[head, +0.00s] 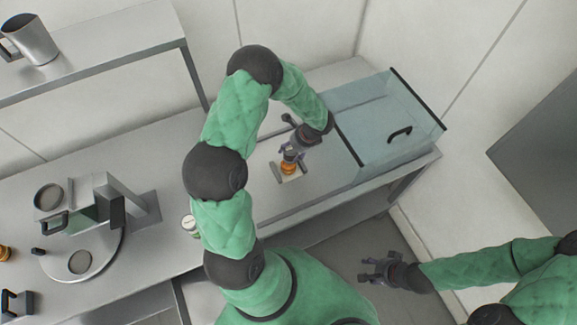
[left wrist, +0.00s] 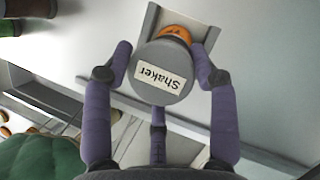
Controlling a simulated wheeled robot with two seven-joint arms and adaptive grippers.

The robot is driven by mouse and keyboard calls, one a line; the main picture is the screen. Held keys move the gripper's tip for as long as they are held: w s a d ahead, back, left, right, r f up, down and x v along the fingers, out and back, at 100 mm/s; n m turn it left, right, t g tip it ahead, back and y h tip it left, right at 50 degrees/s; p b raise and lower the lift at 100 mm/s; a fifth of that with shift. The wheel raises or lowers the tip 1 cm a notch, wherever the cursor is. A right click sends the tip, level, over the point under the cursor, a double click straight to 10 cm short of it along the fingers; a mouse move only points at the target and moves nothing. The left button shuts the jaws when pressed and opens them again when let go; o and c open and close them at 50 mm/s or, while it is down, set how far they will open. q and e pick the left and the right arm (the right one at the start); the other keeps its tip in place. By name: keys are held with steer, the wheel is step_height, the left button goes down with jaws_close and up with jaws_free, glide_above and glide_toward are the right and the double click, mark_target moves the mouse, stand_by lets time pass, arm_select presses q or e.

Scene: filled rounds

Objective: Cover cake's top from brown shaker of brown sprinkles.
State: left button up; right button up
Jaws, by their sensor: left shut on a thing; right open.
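My left gripper (head: 291,157) is at the middle of the counter, pointing down. In the left wrist view its fingers (left wrist: 163,68) are shut around a grey round-ended piece (left wrist: 163,86) with a white label reading "Shaker". An orange-brown round part (left wrist: 177,34) shows just beyond it, also in the head view (head: 289,168). I cannot tell whether that is the shaker's body or a cake. It is over or on a small pale tray (head: 293,178) with grey side rails. No sprinkles can be made out. My right gripper (head: 381,269) is open and empty, off the counter's front.
A glass-sided case (head: 385,130) with a black handle stands at the counter's right end. A metal machine with a round plate (head: 95,270) stands at the left. A white-topped container (head: 189,222) is beside my left arm. A metal jug (head: 33,42) is on the shelf.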

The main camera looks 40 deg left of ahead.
arm_select(q)
steer(key=shift+r, duration=0.15)
stand_by(0.4)
steer(key=shift+r+p, duration=1.5)
steer(key=shift+r, duration=0.9)
steer(key=shift+f, duration=0.1)
